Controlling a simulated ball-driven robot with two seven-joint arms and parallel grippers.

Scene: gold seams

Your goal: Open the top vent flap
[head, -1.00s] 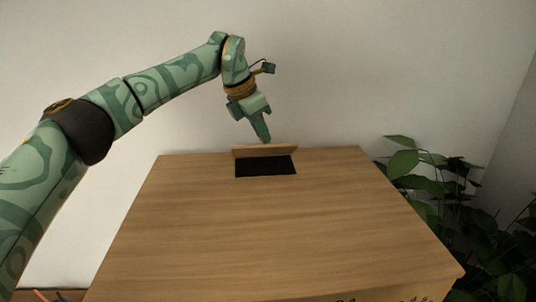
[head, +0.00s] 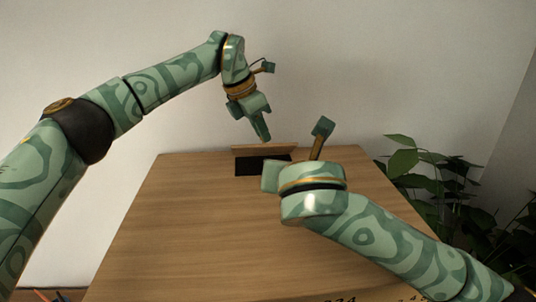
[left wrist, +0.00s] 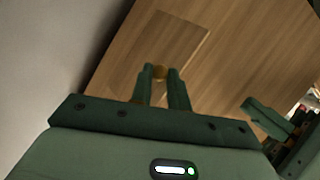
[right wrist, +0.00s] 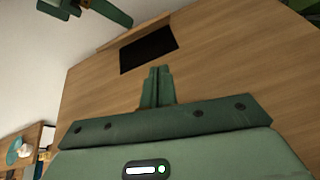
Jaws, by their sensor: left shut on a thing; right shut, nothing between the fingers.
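The top vent flap (head: 262,151) stands tilted up behind a dark rectangular opening (head: 258,167) near the back of the wooden box top (head: 200,220). The flap (right wrist: 132,33) and opening (right wrist: 148,50) also show in the right wrist view. My left gripper (head: 266,138) is at the flap from above and behind. My right gripper (right wrist: 158,72) is shut and empty over the box top, in front of the opening. Its fingertips are hard to make out in the head view.
A leafy plant (head: 425,180) stands right of the box. A pale wall (head: 350,70) rises behind it. A side table (right wrist: 32,145) with small items shows at the left of the right wrist view. The left part of the box top is clear.

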